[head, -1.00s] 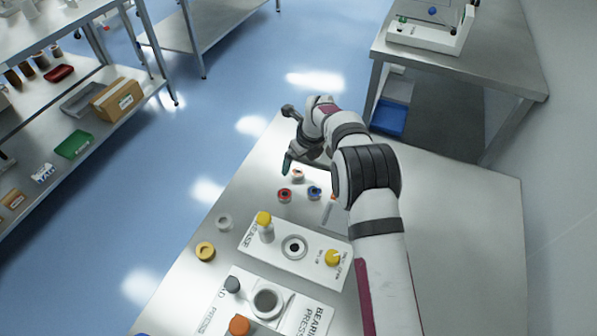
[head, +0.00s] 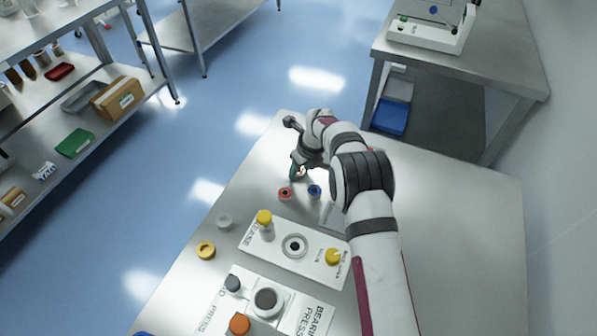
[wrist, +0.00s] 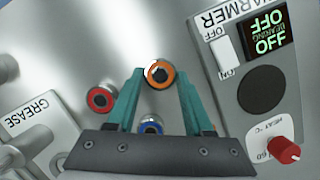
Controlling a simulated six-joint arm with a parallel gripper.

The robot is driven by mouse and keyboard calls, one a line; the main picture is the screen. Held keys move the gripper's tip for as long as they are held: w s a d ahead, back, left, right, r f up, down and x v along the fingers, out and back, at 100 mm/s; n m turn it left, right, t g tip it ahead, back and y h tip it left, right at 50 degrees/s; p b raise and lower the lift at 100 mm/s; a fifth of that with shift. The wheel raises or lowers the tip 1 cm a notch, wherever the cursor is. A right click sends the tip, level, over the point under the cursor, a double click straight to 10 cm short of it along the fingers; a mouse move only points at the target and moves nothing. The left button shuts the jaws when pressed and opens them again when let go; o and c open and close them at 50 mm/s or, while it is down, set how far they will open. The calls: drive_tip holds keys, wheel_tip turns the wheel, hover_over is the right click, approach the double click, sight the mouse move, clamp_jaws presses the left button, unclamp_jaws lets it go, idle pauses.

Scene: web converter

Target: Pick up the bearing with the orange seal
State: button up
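The bearing with the orange seal (wrist: 160,73) shows in the wrist view between the tips of my gripper's two teal fingers. My gripper (wrist: 160,86) is open, with one finger at each side of this bearing. I cannot tell whether the fingers touch it or how far above the table they are. In the head view my gripper (head: 298,169) is low over the table's far part, and it mostly hides the orange bearing. A red-sealed bearing (head: 285,193) and a blue-sealed bearing (head: 315,191) stand nearer; the blue one is partly behind the gripper body in the wrist view.
A warmer (wrist: 262,45) with an OFF display and red knob (wrist: 283,149) stands right of the gripper in the wrist view. The grease station (head: 275,240) and bearing press (head: 300,307) stand nearer on the table. A yellow ring (head: 205,251) lies to their left.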

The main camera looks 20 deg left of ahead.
clamp_jaws()
drive_tip(key=shift+r, duration=3)
drive_tip(key=shift+d, duration=0.1)
